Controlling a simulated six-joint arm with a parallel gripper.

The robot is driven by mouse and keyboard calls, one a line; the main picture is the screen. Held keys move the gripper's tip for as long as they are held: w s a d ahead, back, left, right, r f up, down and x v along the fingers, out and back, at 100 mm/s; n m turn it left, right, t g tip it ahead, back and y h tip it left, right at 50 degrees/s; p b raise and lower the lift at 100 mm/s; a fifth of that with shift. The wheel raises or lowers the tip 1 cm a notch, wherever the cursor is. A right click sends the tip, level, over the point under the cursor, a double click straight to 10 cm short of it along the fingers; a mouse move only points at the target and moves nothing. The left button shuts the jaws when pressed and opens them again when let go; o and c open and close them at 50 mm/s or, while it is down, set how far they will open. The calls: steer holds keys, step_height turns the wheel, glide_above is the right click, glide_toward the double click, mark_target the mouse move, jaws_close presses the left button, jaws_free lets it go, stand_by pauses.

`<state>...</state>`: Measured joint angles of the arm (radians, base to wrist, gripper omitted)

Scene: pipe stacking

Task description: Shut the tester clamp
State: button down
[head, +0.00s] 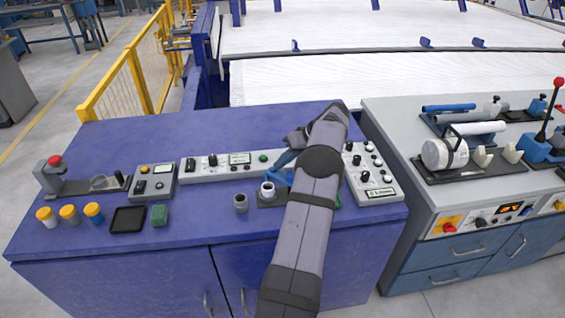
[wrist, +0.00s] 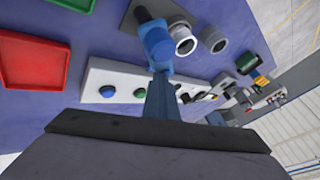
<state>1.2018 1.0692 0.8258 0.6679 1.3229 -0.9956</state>
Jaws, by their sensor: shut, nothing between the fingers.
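The tester clamp (head: 278,177) is a bright blue part on a small grey base plate, beside a short upright pale pipe piece (head: 268,188). In the wrist view the blue clamp (wrist: 157,42) stands beside the pipe piece (wrist: 183,40). My gripper (head: 282,163) is shut and empty, its fingers reaching down at the clamp from behind. In the wrist view the shut fingers (wrist: 161,78) meet the blue part in the picture; I cannot tell whether they touch. My arm hides part of the base plate, and the clamp's exact angle is unclear.
A loose grey pipe piece (head: 240,202) stands left of the clamp. A long white panel (head: 222,166) lies behind, and a knob box (head: 370,175) at right. Red (wrist: 33,62) and green (wrist: 75,4) trays lie close by.

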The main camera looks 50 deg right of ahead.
steer(key=shift+w, duration=0.15)
stand_by(0.8)
steer(key=b+v, duration=0.1)
steer(key=v, duration=0.7)
steer(key=w+a+r+n+p, duration=0.3)
steer(key=w+a+r, duration=0.45)
steer(key=w, duration=0.25)
steer(key=m+g+h+p, duration=0.2)
steer(key=m+g+h, duration=0.3)
steer(key=m+g, duration=0.3)
glide_above(279, 174)
step_height(279, 174, down, 6)
steer(key=t, duration=0.1)
steer(key=d+m, duration=0.1)
steer(key=m, duration=0.1)
steer(key=d+m+h, duration=0.1)
steer(key=m, duration=0.2)
steer(key=d+m, duration=0.1)
steer(key=m, duration=0.2)
steer(key=shift+w+d+r+h, duration=0.15)
steer(key=shift+w+r+h, duration=0.1)
steer(key=shift+w+h, duration=0.05)
